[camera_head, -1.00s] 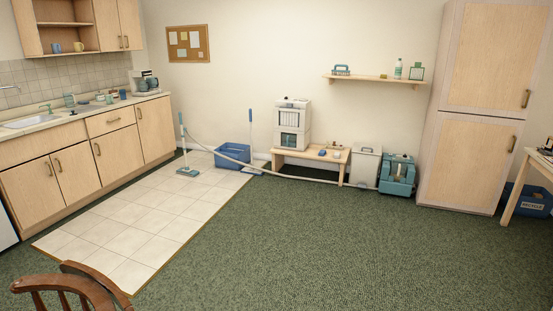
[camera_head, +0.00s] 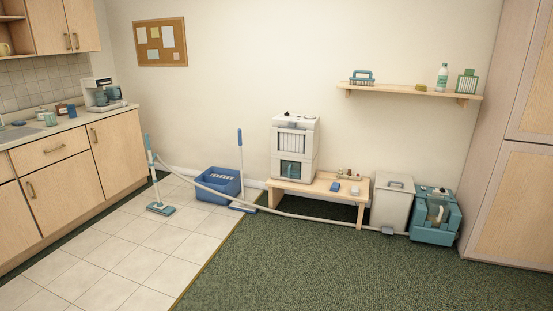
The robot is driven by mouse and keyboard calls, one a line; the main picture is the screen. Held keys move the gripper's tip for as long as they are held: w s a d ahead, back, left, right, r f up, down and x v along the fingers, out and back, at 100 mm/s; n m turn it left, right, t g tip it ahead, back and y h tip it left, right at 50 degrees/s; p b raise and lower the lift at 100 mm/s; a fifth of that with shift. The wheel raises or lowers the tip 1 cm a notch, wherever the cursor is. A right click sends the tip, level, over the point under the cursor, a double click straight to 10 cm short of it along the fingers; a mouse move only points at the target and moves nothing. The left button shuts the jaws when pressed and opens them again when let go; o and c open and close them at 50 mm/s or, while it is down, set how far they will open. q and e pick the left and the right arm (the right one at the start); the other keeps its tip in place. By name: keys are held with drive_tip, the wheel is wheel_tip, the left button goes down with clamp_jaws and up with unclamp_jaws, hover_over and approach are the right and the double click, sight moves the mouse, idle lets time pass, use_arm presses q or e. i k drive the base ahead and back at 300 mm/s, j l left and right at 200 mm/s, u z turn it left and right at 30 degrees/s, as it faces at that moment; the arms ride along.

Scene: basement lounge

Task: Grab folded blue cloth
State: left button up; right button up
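A small flat blue item (camera_head: 335,187), which looks like the folded blue cloth, lies on the low wooden bench (camera_head: 310,190) against the back wall, right of the white dehumidifier-like machine (camera_head: 295,148). A second small grey-blue item (camera_head: 355,191) lies just right of it. Both are too small to make out folds for certain. Neither of my grippers is in view, and nothing touches the items on the bench.
A white bin (camera_head: 392,203) stands right of the bench. A blue bucket (camera_head: 219,185) and mops stand left. Green carpet (camera_head: 320,270) in front is clear.

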sight(335, 187)
drive_tip(key=i, duration=2.65)
